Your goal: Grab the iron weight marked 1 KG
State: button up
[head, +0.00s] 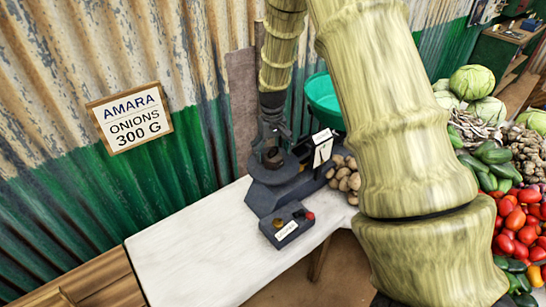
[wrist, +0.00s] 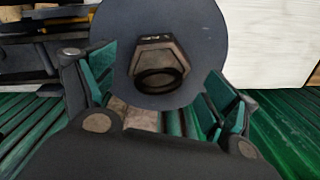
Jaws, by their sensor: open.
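A dark iron weight (wrist: 160,60) with a ring handle sits on a round dark plate (wrist: 205,40) in the wrist view. It bears small raised letters, too blurred to read. In the head view the weight (head: 272,160) shows as a small brownish block on the scale's plate (head: 262,177), partly covered by my gripper. My gripper (head: 273,140) points down just above it. In the wrist view my gripper (wrist: 162,86) is open, with its green-padded fingers on either side of the weight. I cannot tell whether they touch it.
The scale (head: 292,192) stands on a white counter (head: 195,245) against a corrugated wall. A white card (head: 322,147), potatoes (head: 345,182) and a green bowl (head: 322,97) are close right. The counter's left is clear.

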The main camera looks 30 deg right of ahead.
aim_at(273, 155)
jog(key=shift+d+f+p, duration=0.1)
jog(key=shift+f+p, duration=0.2)
jog(key=shift+f, duration=0.95)
jog(key=shift+s, duration=0.1)
jog(key=shift+c, duration=0.2)
jog(key=c, duration=1.7)
jog(key=shift+c, duration=0.7)
jog(key=shift+r, duration=0.2)
grip_shut()
